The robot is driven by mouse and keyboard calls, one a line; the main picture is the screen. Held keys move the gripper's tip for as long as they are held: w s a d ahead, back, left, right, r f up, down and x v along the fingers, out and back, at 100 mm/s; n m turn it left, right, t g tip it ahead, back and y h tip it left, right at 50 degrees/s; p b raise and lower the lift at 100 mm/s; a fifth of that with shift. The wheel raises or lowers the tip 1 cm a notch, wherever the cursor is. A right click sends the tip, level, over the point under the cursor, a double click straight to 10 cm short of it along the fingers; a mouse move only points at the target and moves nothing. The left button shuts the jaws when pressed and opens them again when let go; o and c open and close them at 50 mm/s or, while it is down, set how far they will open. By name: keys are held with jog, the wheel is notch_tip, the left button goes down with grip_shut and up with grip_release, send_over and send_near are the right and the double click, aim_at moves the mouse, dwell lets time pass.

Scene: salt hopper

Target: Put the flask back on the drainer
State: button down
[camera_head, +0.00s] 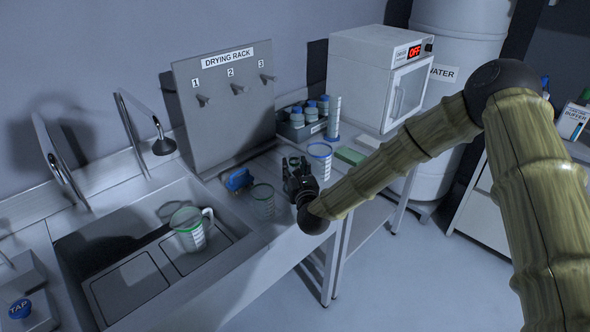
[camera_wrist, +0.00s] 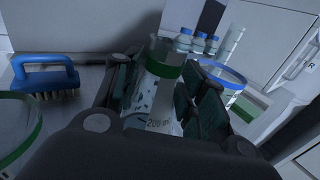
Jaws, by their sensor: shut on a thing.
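My gripper (camera_head: 299,178) is low over the counter right of the sink. In the wrist view my gripper (camera_wrist: 160,100) is shut on a clear glass flask (camera_wrist: 158,90) with a green band and dark markings. In the head view the gripper hides this flask. The drainer is an upright grey board (camera_head: 226,105) labelled DRYING RACK, behind the counter, with pegs numbered 1, 2 and 3. All three pegs look bare.
A green-rimmed beaker (camera_head: 263,203) and a blue brush (camera_head: 239,180) stand left of my gripper. A blue-rimmed beaker (camera_head: 320,158) and capped bottles (camera_head: 297,118) are behind it. A green-rimmed jug (camera_head: 188,238) is in the sink (camera_head: 150,268). A white oven (camera_head: 375,75) stands back right.

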jog(key=shift+f, duration=0.7)
jog(key=shift+f, duration=0.2)
jog(key=c, duration=0.8)
grip_release()
jog(key=shift+r, duration=0.15)
jog(key=shift+s, duration=0.2)
jog(key=b+v, duration=0.3)
jog(key=v, duration=0.8)
jog(key=shift+s+d, duration=0.1)
jog(key=shift+s, duration=0.2)
